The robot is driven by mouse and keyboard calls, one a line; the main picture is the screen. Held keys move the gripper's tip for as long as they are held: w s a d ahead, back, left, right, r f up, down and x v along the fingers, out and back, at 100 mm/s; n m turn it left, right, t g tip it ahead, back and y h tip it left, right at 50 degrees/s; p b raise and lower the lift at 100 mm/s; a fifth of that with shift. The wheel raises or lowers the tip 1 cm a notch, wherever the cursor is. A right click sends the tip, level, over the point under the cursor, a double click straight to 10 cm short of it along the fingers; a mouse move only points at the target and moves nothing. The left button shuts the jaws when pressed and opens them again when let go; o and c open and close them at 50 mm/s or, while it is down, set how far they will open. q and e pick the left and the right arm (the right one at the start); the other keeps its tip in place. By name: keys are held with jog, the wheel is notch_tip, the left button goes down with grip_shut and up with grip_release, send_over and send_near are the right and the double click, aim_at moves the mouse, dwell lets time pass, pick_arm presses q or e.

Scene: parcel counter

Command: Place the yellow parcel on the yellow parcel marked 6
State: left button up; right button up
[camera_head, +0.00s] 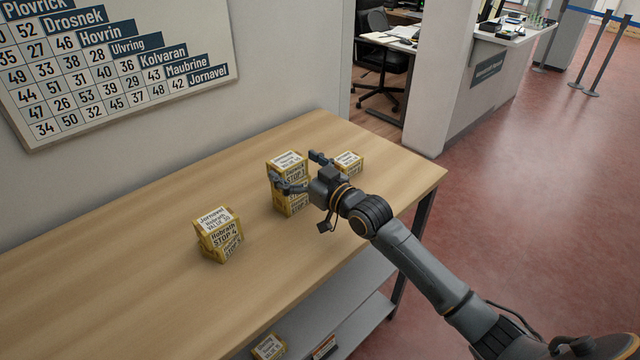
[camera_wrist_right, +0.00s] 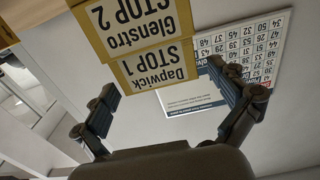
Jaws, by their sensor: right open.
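Several yellow parcels with white labels stand on the wooden table. A tall stack (camera_head: 287,163) is at the middle; in the right wrist view its upside-down labels read Dapwick STOP 1 on the top parcel (camera_wrist_right: 160,67) and Glenstro STOP 2 on the parcel beneath (camera_wrist_right: 130,22). A shorter stack (camera_head: 220,240) at the left has a STOP 4 label on its upper parcel. A low parcel (camera_head: 349,160) is behind my right gripper (camera_head: 302,172), partly hidden. That gripper is open at the tall stack; contact is unclear. I cannot read a 6 on any parcel. My left gripper is not in view.
The wooden table (camera_head: 130,260) is bare at the left and far right. A shelf (camera_head: 350,325) below it holds another yellow parcel (camera_head: 268,347). A number board (camera_head: 110,65) hangs on the wall behind. A pillar (camera_head: 425,75) stands beyond the table.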

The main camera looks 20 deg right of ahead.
jog(key=shift+o, duration=0.3)
jog(key=b+v, duration=0.1)
jog(key=v, duration=1)
jog(key=shift+b, duration=0.3)
jog(key=x, duration=0.8)
jog(key=shift+w, duration=0.25)
jog(key=x, duration=0.4)
jog(key=shift+w+a+r+p, duration=0.1)
jog(key=shift+w+a+p, duration=0.1)
jog(key=shift+w+p, duration=0.15)
jog(key=shift+w+a, duration=0.15)
jog(key=shift+w, duration=0.1)
jog(key=shift+c, duration=0.2)
